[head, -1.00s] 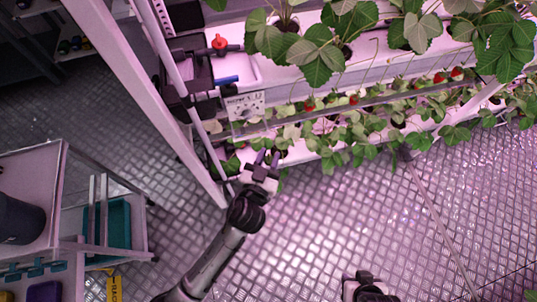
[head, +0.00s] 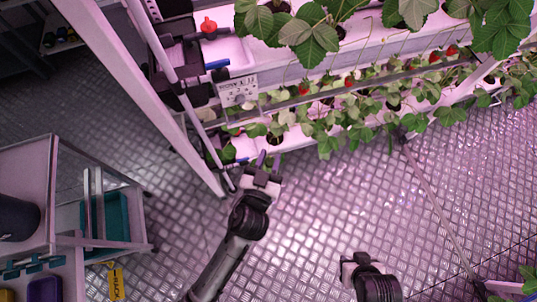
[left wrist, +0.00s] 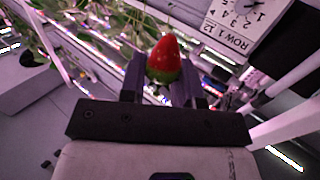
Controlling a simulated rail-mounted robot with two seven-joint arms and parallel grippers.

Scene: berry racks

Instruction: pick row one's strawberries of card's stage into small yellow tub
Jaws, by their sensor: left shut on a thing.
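My left gripper (head: 268,160) is at the front edge of the lower planter row, near its left end. In the left wrist view its fingers (left wrist: 160,78) are shut on a red strawberry (left wrist: 164,52), whose paler green end sits down between them. The row card (left wrist: 240,28), reading ROW 1 with a dial, is behind to the right; it also hangs on the rack in the head view (head: 238,90). More red strawberries (head: 304,90) hang along the rack. My right gripper (head: 348,268) is low in the head view, its jaws unclear. A yellow patch (head: 6,295) shows at the bottom left edge; I cannot tell whether it is the tub.
A cart (head: 50,190) stands at the left with a teal crate (head: 118,220) and a purple tub (head: 45,289). A slanting white post (head: 135,90) is close left of my left gripper. Leafy plants (head: 310,30) overhang the rack. The floor between is clear.

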